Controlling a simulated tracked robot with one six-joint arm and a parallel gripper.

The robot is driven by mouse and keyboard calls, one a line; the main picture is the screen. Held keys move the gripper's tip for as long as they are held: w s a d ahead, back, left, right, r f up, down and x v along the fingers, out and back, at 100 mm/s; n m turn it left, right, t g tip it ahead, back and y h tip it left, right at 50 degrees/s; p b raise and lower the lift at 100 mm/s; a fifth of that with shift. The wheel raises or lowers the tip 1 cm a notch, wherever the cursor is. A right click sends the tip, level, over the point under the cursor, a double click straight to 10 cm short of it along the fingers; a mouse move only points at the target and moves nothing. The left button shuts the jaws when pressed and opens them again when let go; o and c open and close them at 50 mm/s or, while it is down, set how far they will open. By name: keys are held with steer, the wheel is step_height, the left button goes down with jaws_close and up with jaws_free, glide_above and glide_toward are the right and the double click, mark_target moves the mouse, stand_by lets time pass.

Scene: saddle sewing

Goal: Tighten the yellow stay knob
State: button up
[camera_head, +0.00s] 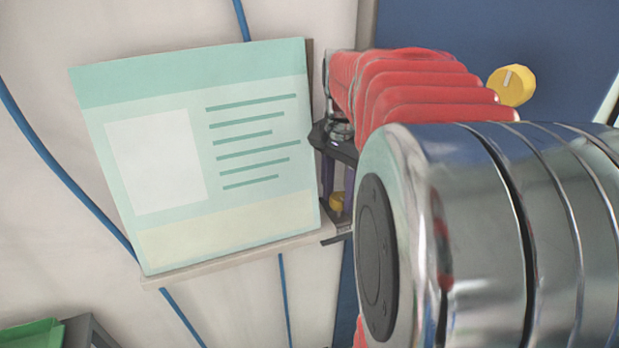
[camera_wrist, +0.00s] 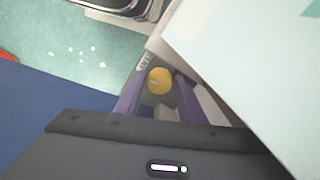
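A round yellow knob (camera_wrist: 160,80) shows in the wrist view, just beyond or between the tips of my gripper's two purple fingers. In the head view a small yellow part (camera_head: 337,202) shows low between the fingers, beside the board's right edge; most of it is hidden. My gripper (camera_head: 337,197) points down the picture there with its fingers apart. In the wrist view my gripper (camera_wrist: 163,78) has one finger on each side of the knob. The knob looks close to the left finger; I cannot tell whether it touches.
A pale green printed board (camera_head: 200,150) stands close to the left of my gripper. Another yellow knob (camera_head: 511,85) with a white mark sits on a blue surface at upper right. Blue lines (camera_head: 70,180) cross the pale surface. A green bin (camera_head: 32,335) is at lower left.

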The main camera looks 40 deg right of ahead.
steer(key=c, duration=0.7)
steer(key=shift+m, duration=3.1)
steer(key=o, duration=1.1)
